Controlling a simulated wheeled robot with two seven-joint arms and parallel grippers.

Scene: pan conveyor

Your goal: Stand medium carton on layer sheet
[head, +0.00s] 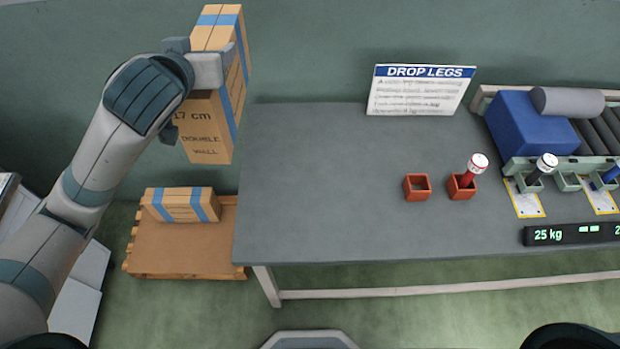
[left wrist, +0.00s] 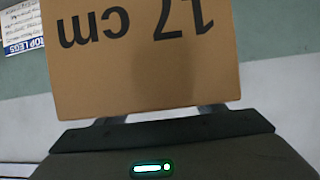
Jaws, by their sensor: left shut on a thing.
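My left gripper (head: 200,72) is shut on a tall tan carton (head: 208,135) marked "17 cm" and "double wall", with blue tape bands. It holds this carton upright in the air, above and behind the pallet. The carton's printed face (left wrist: 140,60) fills the middle of the left wrist view, upside down. The brown layer sheet (head: 180,248) lies on a wooden pallet on the floor at the lower left. A smaller, flat carton (head: 182,205) with blue tape lies at the sheet's far edge. My right gripper is not in view.
The grey table (head: 310,200) stands right of the pallet. On it are two small red holders (head: 417,187), a "drop legs" sign (head: 420,90), a blue block (head: 530,128) by the rollers, and a 25 kg display (head: 572,234). The near part of the sheet is clear.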

